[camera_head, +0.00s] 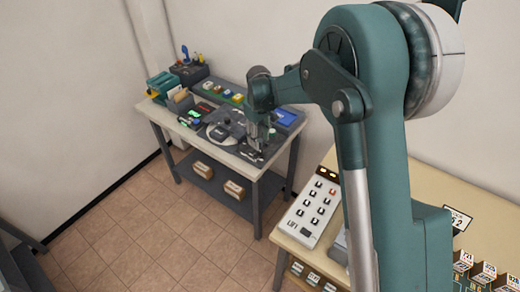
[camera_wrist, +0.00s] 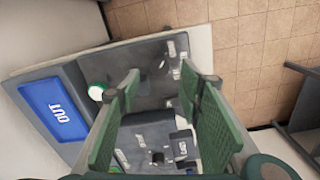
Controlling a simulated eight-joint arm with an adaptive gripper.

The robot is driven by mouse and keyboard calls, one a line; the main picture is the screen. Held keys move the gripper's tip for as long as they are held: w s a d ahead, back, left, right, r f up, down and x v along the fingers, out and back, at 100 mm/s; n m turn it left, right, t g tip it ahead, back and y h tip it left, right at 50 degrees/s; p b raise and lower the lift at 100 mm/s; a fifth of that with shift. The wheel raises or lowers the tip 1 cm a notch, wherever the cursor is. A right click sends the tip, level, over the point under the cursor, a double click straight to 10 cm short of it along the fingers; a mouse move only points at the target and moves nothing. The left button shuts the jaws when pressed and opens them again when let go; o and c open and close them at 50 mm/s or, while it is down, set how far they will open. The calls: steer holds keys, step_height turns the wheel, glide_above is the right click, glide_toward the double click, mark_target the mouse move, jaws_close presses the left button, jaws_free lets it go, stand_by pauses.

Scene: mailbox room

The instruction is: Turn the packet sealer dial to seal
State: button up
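My gripper (camera_head: 262,140) is over the right part of the far worktable in the head view. In the wrist view its two green-padded fingers (camera_wrist: 156,82) are wide apart with nothing held between them. Below and between them is dark grey equipment (camera_wrist: 148,132) with small pale labels and a small dark round knob-like part (camera_wrist: 157,158). A flat dark panel (camera_wrist: 140,65) with pale marks lies beyond the fingertips. I cannot tell for certain which part is the packet sealer dial; its setting is not readable.
A blue OUT tray (camera_wrist: 55,108) lies left of the fingers. A white round part with green (camera_wrist: 97,92) is near the left finger. Another table holds a button panel marked LIFT (camera_head: 311,212). Boxes (camera_head: 202,169) sit on the worktable's lower shelf.

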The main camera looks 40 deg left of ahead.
mark_target(260, 152)
steer(key=shift+f, duration=3.35)
steer(key=shift+c, duration=0.3)
steer(key=c, duration=0.8)
